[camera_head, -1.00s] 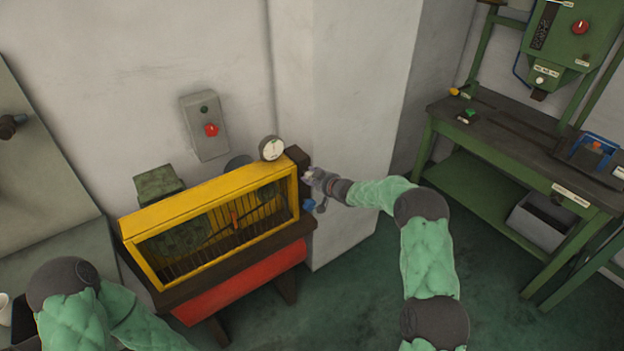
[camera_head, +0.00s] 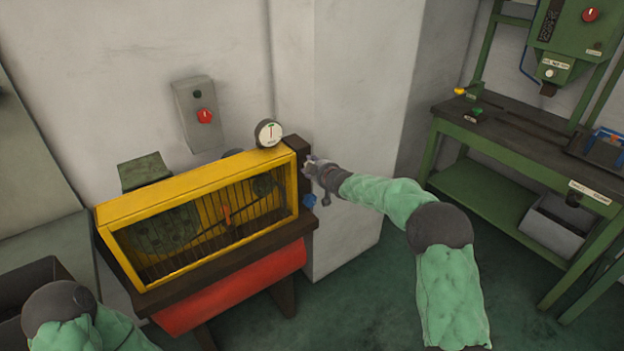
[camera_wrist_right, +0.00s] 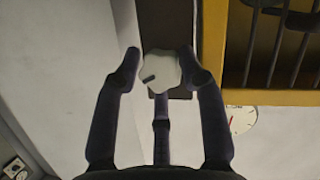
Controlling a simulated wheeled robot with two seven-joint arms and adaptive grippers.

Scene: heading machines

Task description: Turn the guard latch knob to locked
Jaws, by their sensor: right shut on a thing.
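The guard latch knob (camera_wrist_right: 160,66) is pale and lobed, with a dark mark toward its lower left in the right wrist view. It sits on a dark brown post (camera_head: 294,151) at the right end of the yellow guard (camera_head: 190,184). My right gripper (camera_head: 311,168) is at this post, and in the right wrist view its dark fingers (camera_wrist_right: 163,72) surround the knob, shut on it. In the head view the gripper hides the knob. My left arm shows at the lower left, but its gripper is out of view.
A round dial gauge (camera_head: 268,133) stands on top of the guard. A blue knob (camera_head: 309,201) is just below my right gripper. A grey wall box with a red knob (camera_head: 205,116) hangs behind. A green workbench (camera_head: 500,150) stands at the right, with open floor before it.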

